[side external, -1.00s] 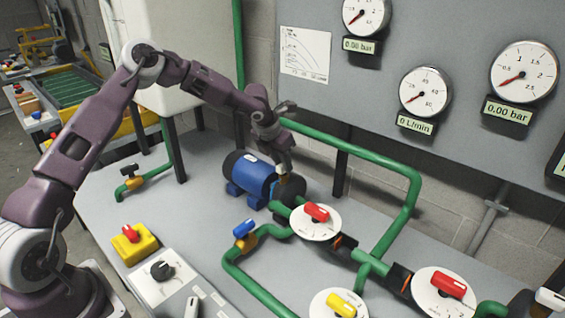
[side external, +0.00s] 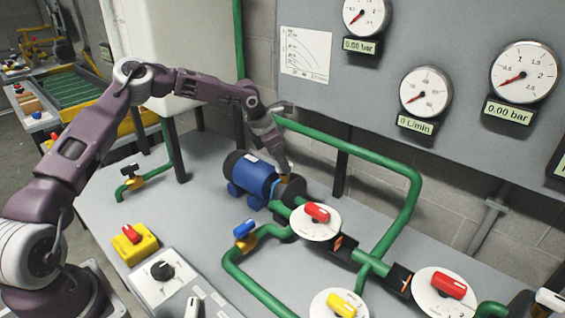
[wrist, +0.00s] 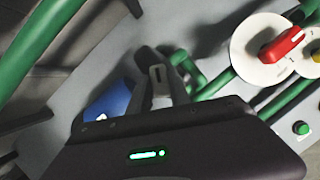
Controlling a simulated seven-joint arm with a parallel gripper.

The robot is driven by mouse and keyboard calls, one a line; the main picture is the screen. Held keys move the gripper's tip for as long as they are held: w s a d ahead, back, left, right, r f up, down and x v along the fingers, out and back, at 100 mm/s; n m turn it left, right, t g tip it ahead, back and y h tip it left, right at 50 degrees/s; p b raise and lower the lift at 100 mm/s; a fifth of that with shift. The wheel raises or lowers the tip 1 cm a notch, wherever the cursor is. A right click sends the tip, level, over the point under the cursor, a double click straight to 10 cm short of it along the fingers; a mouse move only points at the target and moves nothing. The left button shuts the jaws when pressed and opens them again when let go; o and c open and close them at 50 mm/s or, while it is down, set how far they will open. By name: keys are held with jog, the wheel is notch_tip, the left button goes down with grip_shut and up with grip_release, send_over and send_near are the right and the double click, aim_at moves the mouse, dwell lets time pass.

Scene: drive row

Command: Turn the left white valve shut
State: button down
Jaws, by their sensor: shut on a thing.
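My gripper (side external: 287,172) is low over the right end of the blue pump, with its fingertips at a small valve with a yellowish body (side external: 285,179). In the wrist view my gripper (wrist: 162,78) is closed around a pale handle piece, which I take as the left white valve; the fingers hide most of it. How far its handle is turned cannot be told. Another white-handled valve (side external: 549,300) is at the right edge of the side view, apart from my gripper.
The blue pump (side external: 250,176) is left of my gripper. A red knob on a white dial (side external: 317,213) stands close to the right, with green pipes (side external: 375,170) around. Blue (side external: 244,229), yellow (side external: 341,305) and other red (side external: 449,284) handles are nearby. The gauges (side external: 425,92) read zero.

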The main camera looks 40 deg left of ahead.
jog(key=m+g+h, duration=0.1)
jog(key=m, duration=0.3)
jog(key=shift+w+a+m, duration=0.1)
jog(key=shift+m, duration=0.2)
jog(key=shift+m+g+h, duration=0.6)
jog(key=shift+m+g, duration=0.3)
jog(key=shift+m, duration=1.3)
jog(key=c, duration=1.2)
grip_release()
